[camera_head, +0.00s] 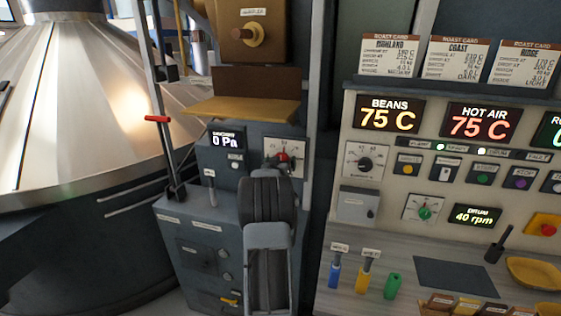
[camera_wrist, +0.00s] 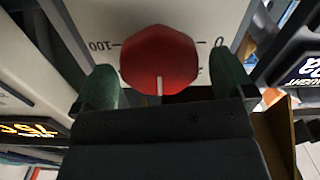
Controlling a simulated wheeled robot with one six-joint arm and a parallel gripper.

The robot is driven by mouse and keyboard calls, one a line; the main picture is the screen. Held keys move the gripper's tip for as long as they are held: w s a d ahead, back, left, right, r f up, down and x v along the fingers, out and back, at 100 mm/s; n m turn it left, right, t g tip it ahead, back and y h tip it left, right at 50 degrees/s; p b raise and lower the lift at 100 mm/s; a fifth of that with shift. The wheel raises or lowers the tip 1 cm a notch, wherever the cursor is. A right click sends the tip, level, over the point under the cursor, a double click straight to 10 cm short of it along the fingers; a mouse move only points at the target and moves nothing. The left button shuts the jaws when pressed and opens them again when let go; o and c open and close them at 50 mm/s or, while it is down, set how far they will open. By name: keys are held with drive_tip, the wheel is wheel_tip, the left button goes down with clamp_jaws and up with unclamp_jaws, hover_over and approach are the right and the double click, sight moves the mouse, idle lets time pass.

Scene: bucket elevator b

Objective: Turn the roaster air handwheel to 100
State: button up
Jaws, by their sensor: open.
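The red handwheel (camera_wrist: 160,48) sits on a white dial plate in the wrist view. A "100" mark shows to its left and a "0" to its right. A short white line on the handwheel points toward the bottom of that picture. My gripper (camera_wrist: 165,82) is open, with one green fingertip on each side of the handwheel; I cannot tell if they touch it. In the head view the red handwheel (camera_head: 283,158) shows on its white dial (camera_head: 297,148), above my arm. My arm hides the lower part of the dial, and the gripper is mostly hidden there.
A display reading 0 Pa (camera_head: 224,140) and a small lever (camera_head: 211,188) are left of the dial. A wooden ledge (camera_head: 240,107) juts out above it. A red-handled lever (camera_head: 157,119) stands farther left. The roaster control panel (camera_head: 385,150) is at right.

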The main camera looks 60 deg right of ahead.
drive_tip(key=shift+d, duration=0.1)
drive_tip(key=c, duration=0.9)
drive_tip(key=shift+f+b, duration=0.15)
drive_tip(key=shift+b, duration=0.2)
drive_tip(key=m+b, duration=0.8)
drive_tip(key=m, duration=0.1)
drive_tip(key=m+b, duration=0.8)
drive_tip(key=shift+s+f+m+b, duration=0.1)
drive_tip(key=shift+s+m+b, duration=0.1)
drive_tip(key=shift+m+b, duration=0.15)
drive_tip(key=shift+d+m, duration=0.1)
drive_tip(key=shift+m, duration=0.25)
